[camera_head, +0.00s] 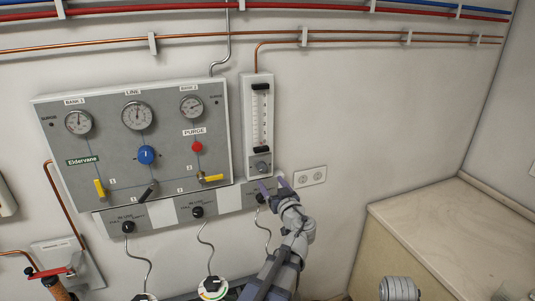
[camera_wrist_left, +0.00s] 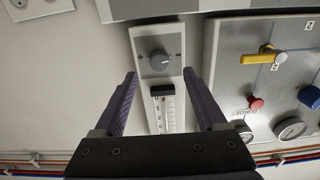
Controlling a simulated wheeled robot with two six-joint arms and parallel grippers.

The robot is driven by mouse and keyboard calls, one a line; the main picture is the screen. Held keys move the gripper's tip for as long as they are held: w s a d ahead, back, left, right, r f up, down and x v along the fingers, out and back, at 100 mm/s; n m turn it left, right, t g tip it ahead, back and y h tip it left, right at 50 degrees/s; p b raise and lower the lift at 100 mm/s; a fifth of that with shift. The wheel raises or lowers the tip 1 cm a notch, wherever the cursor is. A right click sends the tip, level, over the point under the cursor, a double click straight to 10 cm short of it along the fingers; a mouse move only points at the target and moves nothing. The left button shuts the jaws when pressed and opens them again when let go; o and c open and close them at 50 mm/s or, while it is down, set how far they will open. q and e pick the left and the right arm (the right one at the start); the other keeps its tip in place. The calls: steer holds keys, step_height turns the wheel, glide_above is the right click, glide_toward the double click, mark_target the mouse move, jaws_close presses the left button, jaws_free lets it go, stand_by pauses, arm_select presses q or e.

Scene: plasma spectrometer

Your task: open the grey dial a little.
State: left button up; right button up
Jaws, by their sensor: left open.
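The grey dial (camera_head: 262,165) is a round knob at the foot of the tall flow meter (camera_head: 249,120) on the wall. In the left wrist view, which shows the wall upside down, the dial (camera_wrist_left: 159,60) has a pale pointer mark and sits between a plus and a minus sign. My left gripper (camera_head: 271,186) is open and empty just below and right of the dial in the head view. In the wrist view its purple fingers (camera_wrist_left: 159,74) stand apart on either side of the meter, and the dial shows between and beyond their tips. I see no contact.
Left of the meter is a grey gauge panel (camera_head: 110,150) with a blue knob (camera_head: 146,155), a red knob (camera_head: 197,147) and yellow handles. A wall socket (camera_head: 310,176) is to the right. A beige counter (camera_head: 450,235) stands at lower right. Pipes run above.

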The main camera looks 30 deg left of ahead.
mark_target(263, 169)
arm_select(q)
steer(key=x, duration=0.8)
steer(key=shift+w+r, duration=0.15)
steer(key=shift+r, duration=0.25)
jaws_close()
stand_by(0.4)
